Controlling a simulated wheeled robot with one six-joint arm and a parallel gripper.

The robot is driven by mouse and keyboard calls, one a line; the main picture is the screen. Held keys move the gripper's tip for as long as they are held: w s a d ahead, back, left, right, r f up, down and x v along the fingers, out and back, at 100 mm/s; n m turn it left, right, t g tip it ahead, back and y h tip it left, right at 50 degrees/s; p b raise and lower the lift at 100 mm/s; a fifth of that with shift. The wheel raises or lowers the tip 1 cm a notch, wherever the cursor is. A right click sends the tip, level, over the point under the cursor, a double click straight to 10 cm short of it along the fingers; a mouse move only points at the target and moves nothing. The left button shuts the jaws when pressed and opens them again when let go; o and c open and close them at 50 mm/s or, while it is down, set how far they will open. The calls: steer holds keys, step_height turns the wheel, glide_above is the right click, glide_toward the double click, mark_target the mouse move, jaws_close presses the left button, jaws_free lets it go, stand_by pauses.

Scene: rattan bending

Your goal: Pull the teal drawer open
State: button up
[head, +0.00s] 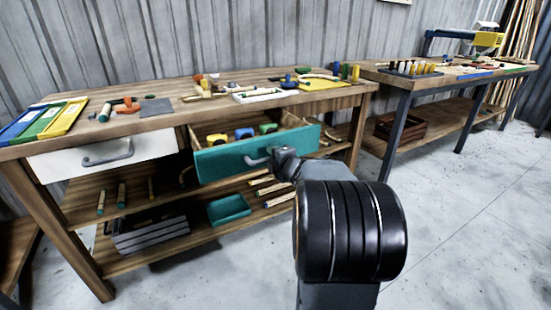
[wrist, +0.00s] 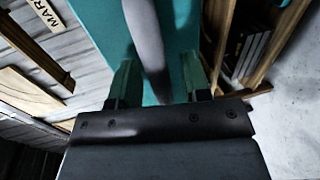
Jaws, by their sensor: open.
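The teal drawer (head: 225,160) under the left workbench is pulled partly out, and its inside shows with several yellow, blue and green items. Its grey bar handle (head: 257,161) is on the front face. My gripper (head: 277,158) is at the handle's right end. In the wrist view the teal front (wrist: 185,25) fills the upper middle, and the handle (wrist: 147,45) runs between the two fingers of my gripper (wrist: 159,78). The fingers are apart, one on each side of the bar, with gaps showing. My arm hides part of the area right of the drawer.
A white drawer (head: 105,155) with a grey handle is shut to the left. The workbench top (head: 165,119) holds tools and trays. The lower shelf holds a grey crate (head: 150,232) and a small teal tray (head: 229,209). Clear concrete floor (head: 460,220) lies to the right.

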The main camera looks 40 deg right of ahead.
steer(key=shift+s, duration=0.1)
steer(key=p+v, duration=0.4)
steer(key=v, duration=0.9)
steer(key=shift+s, duration=0.3)
steer(key=shift+p, duration=0.3)
